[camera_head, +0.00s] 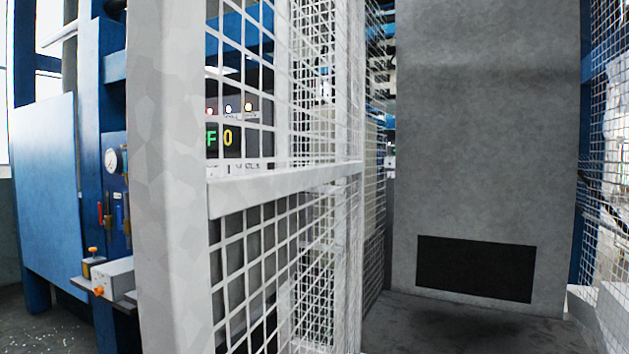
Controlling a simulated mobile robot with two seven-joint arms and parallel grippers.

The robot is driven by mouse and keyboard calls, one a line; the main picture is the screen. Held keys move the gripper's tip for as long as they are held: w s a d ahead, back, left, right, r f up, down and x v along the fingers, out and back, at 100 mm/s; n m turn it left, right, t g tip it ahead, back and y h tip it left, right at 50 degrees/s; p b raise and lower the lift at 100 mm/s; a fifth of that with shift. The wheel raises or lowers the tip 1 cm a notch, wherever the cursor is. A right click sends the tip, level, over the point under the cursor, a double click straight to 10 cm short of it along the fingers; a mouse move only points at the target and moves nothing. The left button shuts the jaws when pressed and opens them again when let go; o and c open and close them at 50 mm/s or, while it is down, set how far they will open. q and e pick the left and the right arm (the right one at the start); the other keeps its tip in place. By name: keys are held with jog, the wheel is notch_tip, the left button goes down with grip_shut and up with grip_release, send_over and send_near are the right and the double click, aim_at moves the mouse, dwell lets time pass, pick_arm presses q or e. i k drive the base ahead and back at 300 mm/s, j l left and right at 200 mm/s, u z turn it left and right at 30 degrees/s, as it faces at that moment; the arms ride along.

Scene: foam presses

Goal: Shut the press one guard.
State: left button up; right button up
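A white wire-mesh guard (285,187) with a thick pale frame post stands very close in front of me, left of the middle. It runs back from the near post at an angle. I cannot tell from this view whether it is the press one guard, or how far open it stands. A blue press-like machine (50,190) with a gauge and valves stands behind it at the left. Neither of my grippers shows in the view.
A tall grey panel (485,130) with a dark rectangle low on it stands at the right. Another white mesh panel (608,150) is at the far right edge. A lit display (228,138) shows through the near mesh. Some bare floor (450,325) lies at the lower right.

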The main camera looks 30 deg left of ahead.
aim_at(208, 252)
jog(key=k+j, duration=0.1)
jog(key=j, duration=1.2)
